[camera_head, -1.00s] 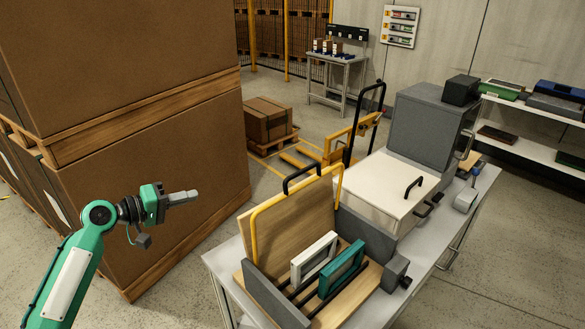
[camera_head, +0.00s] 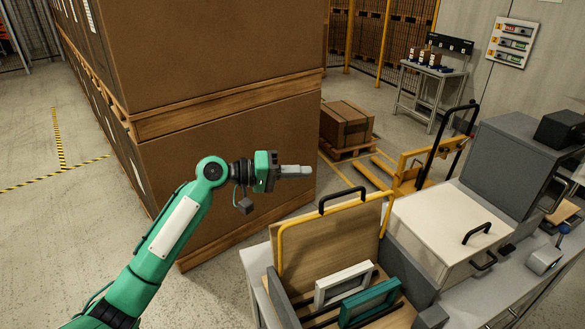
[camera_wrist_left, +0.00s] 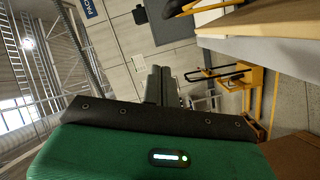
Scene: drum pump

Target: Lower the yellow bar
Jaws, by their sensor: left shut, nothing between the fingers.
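The yellow bar (camera_head: 281,252) is a bent hoop that stands raised around a wooden board (camera_head: 330,246) on the grey table. Its top edge carries a black handle (camera_head: 341,196). My left gripper (camera_head: 308,171) is shut and empty. It points right, in front of the big brown boxes, above and to the left of the black handle in the head view, and apart from it. The left wrist view shows the shut fingers (camera_wrist_left: 162,88). My right gripper is not in view.
A white frame (camera_head: 345,283) and a teal frame (camera_head: 369,302) stand in the rack in front of the board. A cream lid (camera_head: 440,222) and a grey cabinet (camera_head: 525,160) are to the right. Stacked brown boxes (camera_head: 225,150) stand behind my left arm.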

